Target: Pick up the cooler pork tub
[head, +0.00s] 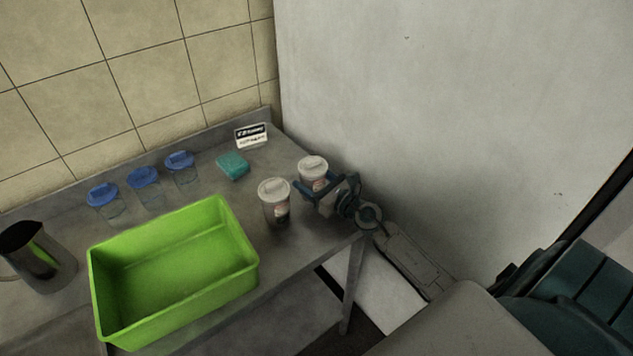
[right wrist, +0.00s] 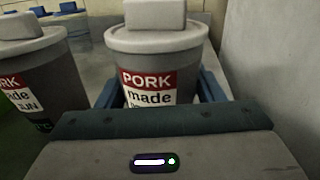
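Two grey tubs with pale lids stand on the steel table's right end. The right-hand tub (head: 313,171) has a red and white label reading "PORK made" in the right wrist view (right wrist: 150,82). The other tub (head: 275,202) stands to its left and nearer; its partly cut-off label shows in the right wrist view (right wrist: 32,85). My right gripper (head: 322,190) reaches in from the right, its blue fingers on either side of the right-hand tub. The fingers look spread, with no clear squeeze on it. The tub is upright. My left gripper is out of view.
A green crate (head: 244,270) stands at the table's front, empty. A metal jug (head: 38,258) is at left. A pale wall (head: 430,110) rises close on the right.

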